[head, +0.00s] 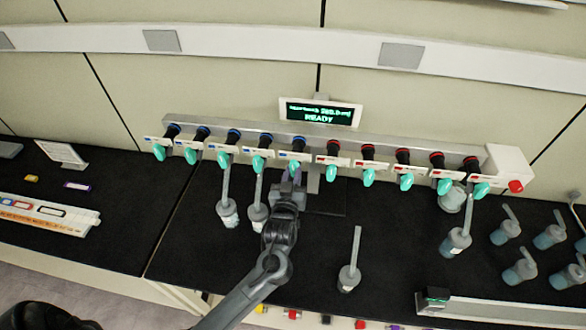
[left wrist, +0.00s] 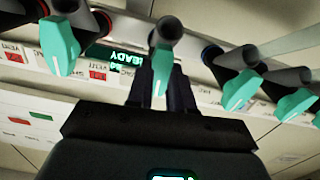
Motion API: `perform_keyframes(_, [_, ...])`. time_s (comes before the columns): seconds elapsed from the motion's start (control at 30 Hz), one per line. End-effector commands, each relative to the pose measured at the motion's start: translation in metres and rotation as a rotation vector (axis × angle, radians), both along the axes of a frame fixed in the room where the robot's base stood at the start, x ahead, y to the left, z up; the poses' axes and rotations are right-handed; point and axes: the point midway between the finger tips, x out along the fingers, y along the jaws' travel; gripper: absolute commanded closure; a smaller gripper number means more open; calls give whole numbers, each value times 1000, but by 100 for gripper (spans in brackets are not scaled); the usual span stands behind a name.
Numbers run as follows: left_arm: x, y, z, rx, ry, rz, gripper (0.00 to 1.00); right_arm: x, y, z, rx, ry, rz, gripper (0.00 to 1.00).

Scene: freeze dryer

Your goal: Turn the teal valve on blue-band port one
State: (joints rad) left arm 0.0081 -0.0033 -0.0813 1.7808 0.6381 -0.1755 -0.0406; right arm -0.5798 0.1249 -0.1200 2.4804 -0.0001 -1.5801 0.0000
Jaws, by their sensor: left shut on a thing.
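A manifold rail (head: 400,150) carries several ports with teal valves; blue-banded ports are on the left in the head view, red-banded ones on the right. The labels there are too small to read. My left gripper (head: 289,178) is at the blue-banded port closest to the red group, coming from below. In the left wrist view, the gripper (left wrist: 161,84) is shut on that port's teal valve (left wrist: 160,62), which sits between the fingers. The valve also shows above the gripper in the head view (head: 296,157). My right gripper is not in view.
A display (head: 320,113) reading READY stands behind the rail. Flasks with long necks (head: 228,212) and (head: 257,217) stand just left of my left arm. Another flask (head: 349,278) stands alone to its right. More flasks (head: 506,232) are at the far right. Neighbouring valves (left wrist: 241,90) are close by.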

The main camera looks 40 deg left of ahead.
Motion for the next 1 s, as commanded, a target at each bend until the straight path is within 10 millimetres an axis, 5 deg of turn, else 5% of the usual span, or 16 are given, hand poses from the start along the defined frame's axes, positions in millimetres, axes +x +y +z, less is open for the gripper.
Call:
perform_keyframes(0.73, [0, 0, 1, 79, 45, 0, 100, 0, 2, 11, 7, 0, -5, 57])
perform_keyframes(0.77, [0, 0, 1, 79, 45, 0, 76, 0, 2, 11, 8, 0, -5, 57])
perform_keyframes(0.8, [0, 0, 1, 79, 45, 0, 70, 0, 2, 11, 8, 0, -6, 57])
perform_keyframes(0.9, [0, 0, 0, 79, 46, 0, 54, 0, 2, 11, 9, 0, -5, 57])
perform_keyframes(1.0, [0, 0, 0, 79, 46, 0, 53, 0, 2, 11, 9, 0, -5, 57])
